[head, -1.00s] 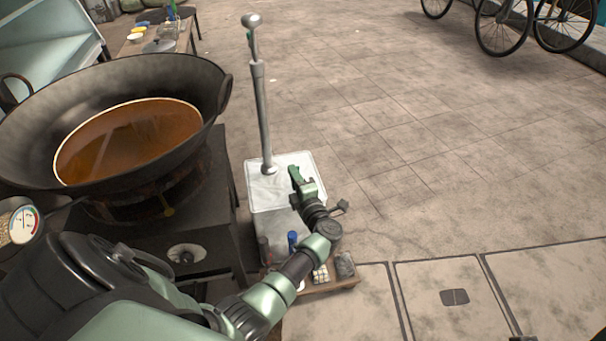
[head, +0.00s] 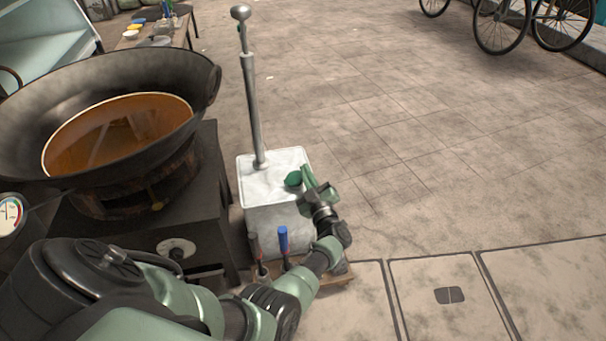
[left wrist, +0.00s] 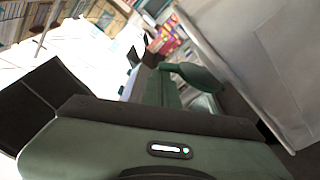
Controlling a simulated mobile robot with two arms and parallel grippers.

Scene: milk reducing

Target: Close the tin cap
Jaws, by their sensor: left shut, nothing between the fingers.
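The tin (head: 272,222) is a square, pale grey metal box with a whitish, rimmed top (head: 262,188), beside the stove. A separate cap cannot be made out clearly. My left gripper (head: 299,178) is shut and empty. In the head view its green fingers overlap the right part of the tin's top; whether they touch it cannot be told. In the left wrist view the green fingers (left wrist: 187,80) show beside a large grey surface (left wrist: 255,45), which looks like the tin's wall. My right gripper is not in view.
A tall metal rod (head: 251,105) rises from the tin's top, left of my gripper. A wide black pan (head: 190,85) of orange-brown liquid sits on a dark stove (head: 215,200) to the left. A blue-handled tool (head: 283,240) stands in front.

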